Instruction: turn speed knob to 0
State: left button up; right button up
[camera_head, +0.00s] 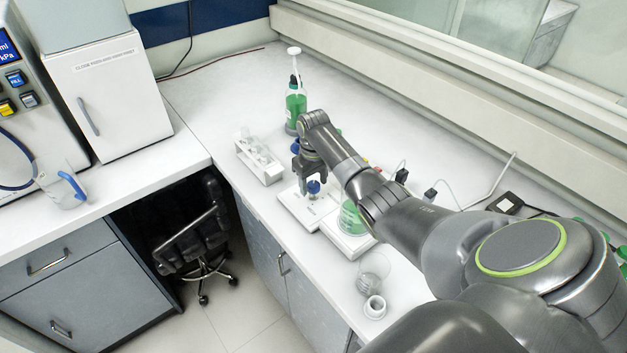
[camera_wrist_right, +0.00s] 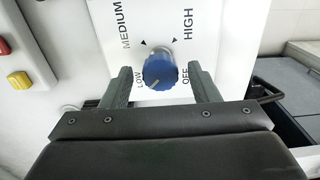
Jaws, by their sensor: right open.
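A blue round knob (camera_wrist_right: 160,71) sits on a white panel in the right wrist view, with the printed words LOW, MEDIUM, HIGH and OFF around it. Its white mark points to the lower left, toward LOW. No printed 0 is visible. My right gripper (camera_wrist_right: 160,68) is open, with one finger on each side of the knob and a gap showing on both sides. In the head view my right gripper (camera_head: 312,177) reaches down over the blue knob (camera_head: 314,187) on a white flat device (camera_head: 297,212) on the bench. My left gripper is not in view.
A white rack of tubes (camera_head: 259,160) stands left of the device and a green bottle (camera_head: 296,104) behind it. A beaker of green liquid (camera_head: 350,217) stands close on the right, partly behind my arm. An empty glass beaker (camera_head: 373,270) and a small white cup (camera_head: 375,307) are nearer the front edge.

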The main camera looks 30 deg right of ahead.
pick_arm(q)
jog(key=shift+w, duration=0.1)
pick_arm(e)
jog(key=shift+f, duration=0.1)
jog(key=shift+c, duration=0.6)
jog(key=c, duration=0.8)
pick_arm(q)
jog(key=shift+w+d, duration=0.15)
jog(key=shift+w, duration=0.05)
pick_arm(e)
jog(key=shift+c, duration=0.2)
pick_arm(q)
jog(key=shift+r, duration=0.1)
